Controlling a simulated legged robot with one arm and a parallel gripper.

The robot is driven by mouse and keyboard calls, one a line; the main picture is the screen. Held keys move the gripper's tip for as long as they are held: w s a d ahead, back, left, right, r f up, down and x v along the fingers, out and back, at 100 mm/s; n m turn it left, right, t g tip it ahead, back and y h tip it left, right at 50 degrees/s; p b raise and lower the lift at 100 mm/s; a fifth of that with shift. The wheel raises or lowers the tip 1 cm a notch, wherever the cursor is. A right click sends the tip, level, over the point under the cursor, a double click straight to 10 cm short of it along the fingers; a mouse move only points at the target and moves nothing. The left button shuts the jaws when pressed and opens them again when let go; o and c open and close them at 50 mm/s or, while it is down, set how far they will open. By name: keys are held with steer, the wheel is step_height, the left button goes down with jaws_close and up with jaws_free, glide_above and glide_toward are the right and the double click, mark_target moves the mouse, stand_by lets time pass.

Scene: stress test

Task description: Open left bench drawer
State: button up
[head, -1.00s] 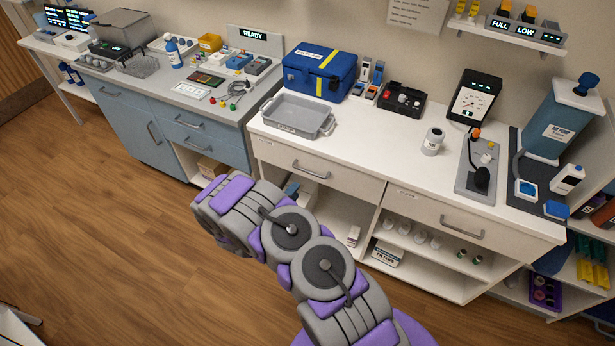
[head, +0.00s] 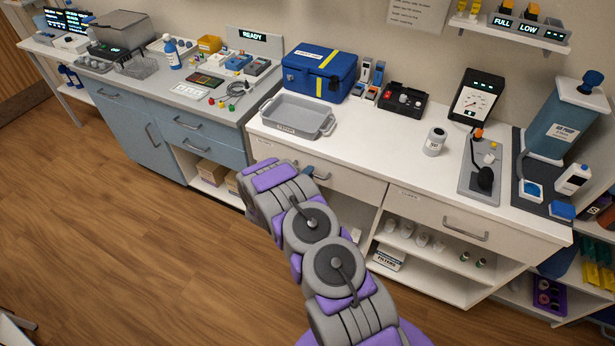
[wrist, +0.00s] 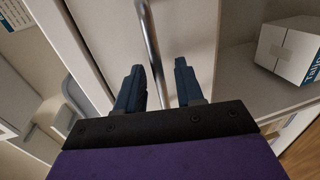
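The white bench's left drawer (head: 352,183) appears closed, its front level with the bench. My arm covers part of it in the head view. Its grey bar handle (head: 320,176) shows just right of my arm's end. In the wrist view the metal handle (wrist: 150,38) runs between the two dark blue fingers of my gripper (wrist: 159,66). The fingers are apart, one on each side of the bar. I see a gap on the right side; contact on the left cannot be told.
A grey tray (head: 297,117) stands on the bench top above the drawer. The right drawer (head: 445,222) is closed. Open shelves below hold a white box (wrist: 290,48) and several cups. A blue bench (head: 150,135) stands at left. The wooden floor (head: 120,260) in front is clear.

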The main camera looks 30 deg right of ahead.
steer(key=shift+c, duration=0.4)
jaws_close()
steer(key=shift+s+a, duration=0.1)
